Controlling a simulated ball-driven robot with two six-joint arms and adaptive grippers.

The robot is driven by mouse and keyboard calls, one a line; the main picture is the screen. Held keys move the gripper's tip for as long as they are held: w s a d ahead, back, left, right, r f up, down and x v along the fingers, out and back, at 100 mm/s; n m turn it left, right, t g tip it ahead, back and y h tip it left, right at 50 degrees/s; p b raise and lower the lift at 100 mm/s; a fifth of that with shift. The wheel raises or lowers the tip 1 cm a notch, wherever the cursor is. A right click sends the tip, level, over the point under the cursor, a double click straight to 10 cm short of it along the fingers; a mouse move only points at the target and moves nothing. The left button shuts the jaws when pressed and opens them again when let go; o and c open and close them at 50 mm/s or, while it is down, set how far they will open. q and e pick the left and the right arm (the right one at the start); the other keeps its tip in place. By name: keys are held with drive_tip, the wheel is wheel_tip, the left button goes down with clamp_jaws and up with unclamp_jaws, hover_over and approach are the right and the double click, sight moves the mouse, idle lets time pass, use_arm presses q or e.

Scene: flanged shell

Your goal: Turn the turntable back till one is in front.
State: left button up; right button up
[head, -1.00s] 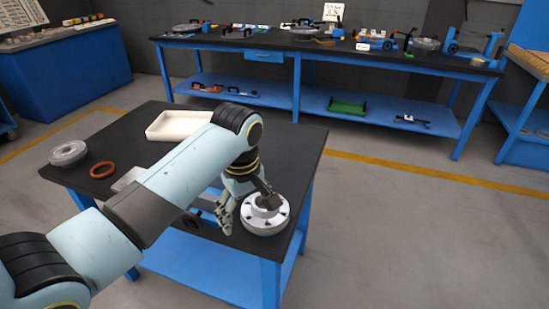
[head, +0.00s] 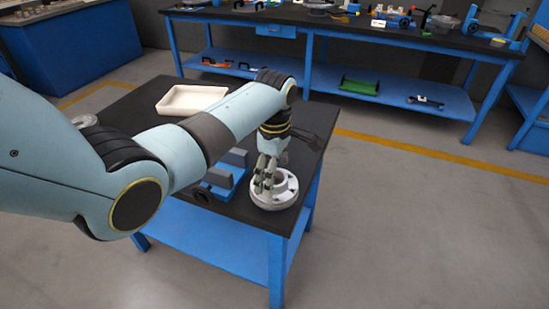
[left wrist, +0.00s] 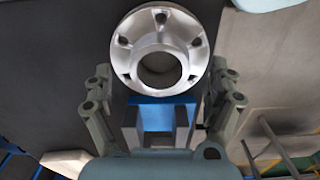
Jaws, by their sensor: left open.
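The grey flanged shell (head: 287,190) sits near the front right corner of the black table, flange with several dark holes and a raised round collar. It also shows in the left wrist view (left wrist: 126,55), seen from above with its round bore. I cannot tell a turntable apart from the shell's round base, and no number is readable. My left gripper (head: 265,186) points down at the left side of the shell's collar and hides part of it. My right gripper is not in view.
A blue fixture with grey upright blocks (head: 225,176) stands just left of the shell. A white tray (head: 190,101) lies at the table's back. The table's right edge is close to the shell. A long blue workbench (head: 400,36) stands behind, across open floor.

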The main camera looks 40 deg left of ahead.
use_arm(q)
drive_tip(key=shift+f, duration=0.6)
drive_tip(key=c, duration=1.8)
drive_tip(key=shift+s+f+m+p, duration=0.1)
drive_tip(key=shift+s+m+p, duration=0.1)
drive_tip(key=shift+m+p, duration=1.8)
drive_tip(key=m+p, duration=0.1)
drive_tip(key=m, duration=0.5)
drive_tip(key=shift+s, duration=0.1)
drive_tip(key=o, duration=1.2)
drive_tip(key=shift+f+m, duration=0.1)
drive_tip(key=shift+m, duration=0.4)
drive_tip(key=o, duration=0.6)
drive_tip(key=shift+w, duration=0.2)
